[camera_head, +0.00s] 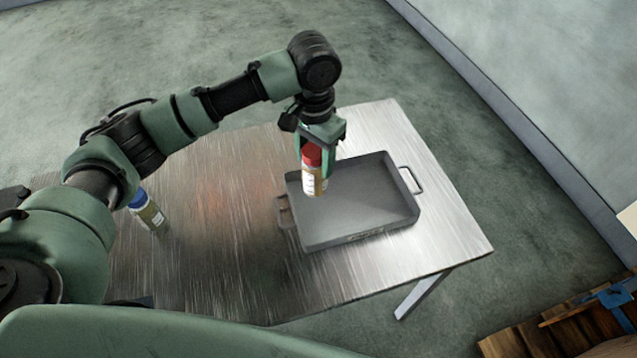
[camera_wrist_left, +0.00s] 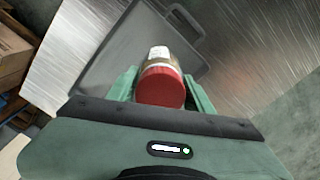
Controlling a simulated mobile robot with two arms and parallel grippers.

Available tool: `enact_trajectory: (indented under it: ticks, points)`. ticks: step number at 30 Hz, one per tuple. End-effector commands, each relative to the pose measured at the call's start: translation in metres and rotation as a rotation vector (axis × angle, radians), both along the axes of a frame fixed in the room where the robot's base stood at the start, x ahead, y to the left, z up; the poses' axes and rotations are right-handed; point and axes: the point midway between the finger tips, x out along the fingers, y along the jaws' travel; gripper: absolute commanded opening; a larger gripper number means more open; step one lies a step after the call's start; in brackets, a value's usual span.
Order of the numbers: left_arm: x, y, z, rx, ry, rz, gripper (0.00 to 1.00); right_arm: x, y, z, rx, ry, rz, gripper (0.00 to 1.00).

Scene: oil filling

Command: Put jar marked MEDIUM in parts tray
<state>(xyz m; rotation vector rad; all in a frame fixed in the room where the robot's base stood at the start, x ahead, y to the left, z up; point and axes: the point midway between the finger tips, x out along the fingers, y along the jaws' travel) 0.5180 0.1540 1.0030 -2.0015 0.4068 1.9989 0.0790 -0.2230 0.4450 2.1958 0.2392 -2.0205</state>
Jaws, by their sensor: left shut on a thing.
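My left gripper (camera_head: 322,150) is shut on a red-capped jar (camera_head: 314,179) with a white label and amber contents. The jar is upright and appears held above the left part of the grey parts tray (camera_head: 365,205). In the left wrist view the red cap (camera_wrist_left: 161,86) sits between the two green fingers, with the tray (camera_wrist_left: 105,62) below. The label's wording is too small to read. A second jar with a blue cap (camera_head: 138,199) stands on the table at the left, close to my left arm. My right gripper is not in view.
The metal table (camera_head: 225,255) has clear room between the blue-capped jar and the tray. The tray has a raised rim and handles at its ends, and its floor looks empty. A wooden pallet (camera_head: 560,325) with a blue item lies at the lower right.

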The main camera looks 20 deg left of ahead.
Motion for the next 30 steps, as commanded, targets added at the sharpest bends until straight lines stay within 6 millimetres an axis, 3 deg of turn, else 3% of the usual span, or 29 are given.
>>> enact_trajectory:
  ticks: [4, 18, 30]
  points:
    - [-0.001, 0.000, -0.032, 0.000, 0.002, 0.000, 0.00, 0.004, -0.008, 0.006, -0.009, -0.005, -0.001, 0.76]
    - [0.000, 0.000, -0.089, 0.001, 0.002, 0.000, 0.00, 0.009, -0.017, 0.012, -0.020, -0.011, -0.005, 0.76]
    - [0.000, 0.000, -0.095, 0.000, -0.001, -0.001, 0.00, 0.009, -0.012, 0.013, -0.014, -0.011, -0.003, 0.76]
